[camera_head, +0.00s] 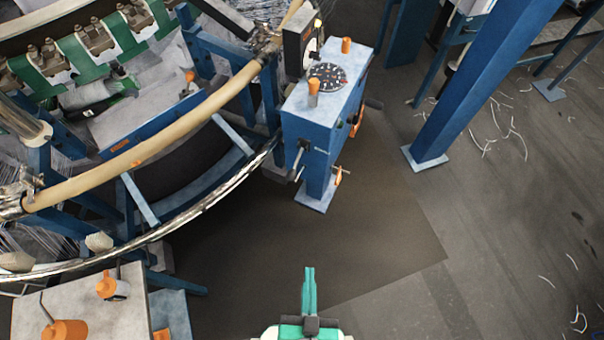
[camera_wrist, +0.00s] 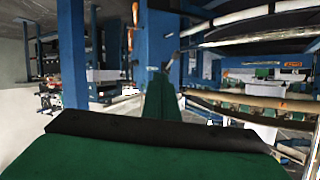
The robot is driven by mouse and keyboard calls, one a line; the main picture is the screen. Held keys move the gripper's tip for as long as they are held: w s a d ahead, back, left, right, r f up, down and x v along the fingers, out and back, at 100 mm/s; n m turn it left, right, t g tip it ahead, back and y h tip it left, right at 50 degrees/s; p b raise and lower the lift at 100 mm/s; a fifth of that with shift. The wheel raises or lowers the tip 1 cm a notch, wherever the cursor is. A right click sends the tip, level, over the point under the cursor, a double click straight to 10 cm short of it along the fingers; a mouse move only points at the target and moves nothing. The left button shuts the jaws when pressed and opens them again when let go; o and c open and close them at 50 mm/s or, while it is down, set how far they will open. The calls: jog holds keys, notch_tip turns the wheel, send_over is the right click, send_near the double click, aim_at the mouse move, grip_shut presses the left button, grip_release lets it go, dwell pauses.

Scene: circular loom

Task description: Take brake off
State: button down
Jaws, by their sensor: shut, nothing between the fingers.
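The blue loom control box (camera_head: 310,135) stands on a blue post beside the loom's ring. No part is marked as the brake in view. On the box's sides I see a dark lever (camera_head: 298,162), an orange handle (camera_head: 341,177) low down and another orange handle (camera_head: 356,124). I cannot tell which one is the brake. My gripper (camera_head: 309,272) is at the bottom middle in the head view, well apart from the box, with its green fingers together and empty. In the wrist view my gripper (camera_wrist: 160,90) points toward a blue column.
The curved loom rail (camera_head: 150,140) fills the left. A blue slanted post (camera_head: 470,90) stands at the right. The dark floor mat (camera_head: 370,225) between is clear; white threads litter the right floor.

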aim_at(295, 166)
jog(key=w+d+f+m+g+y, duration=0.1)
jog(key=w+d+f+m+g, duration=0.1)
jog(key=w+f+m, duration=0.45)
jog(key=w+d+f+m+g+y, duration=0.25)
jog(key=w+f, duration=0.55)
jog(key=f, duration=0.4)
jog(key=w+d+r+m+t+y, duration=0.1)
jog(key=w+r+m+y, duration=0.1)
jog(key=w, duration=0.5)
jog(key=w+d+r+m+t+y, duration=0.1)
jog(key=w+d+r+y, duration=0.1)
jog(key=w+r+y, duration=0.2)
jog(key=w+r, duration=0.3)
jog(key=w, duration=0.1)
jog(key=shift+w+r+m+t+y, duration=0.15)
jog(key=shift+r+m+t+y, duration=0.05)
jog(key=shift+m+t+y, duration=0.2)
jog(key=shift+a, duration=0.1)
jog(key=x, duration=1)
jog(key=shift+s+a+r, duration=0.4)
jog(key=shift+s+a, duration=0.1)
jog(key=shift+s, duration=0.2)
jog(key=shift+s+a+r, duration=0.4)
jog(key=shift+s+a, duration=0.15)
jog(key=shift+s, duration=0.15)
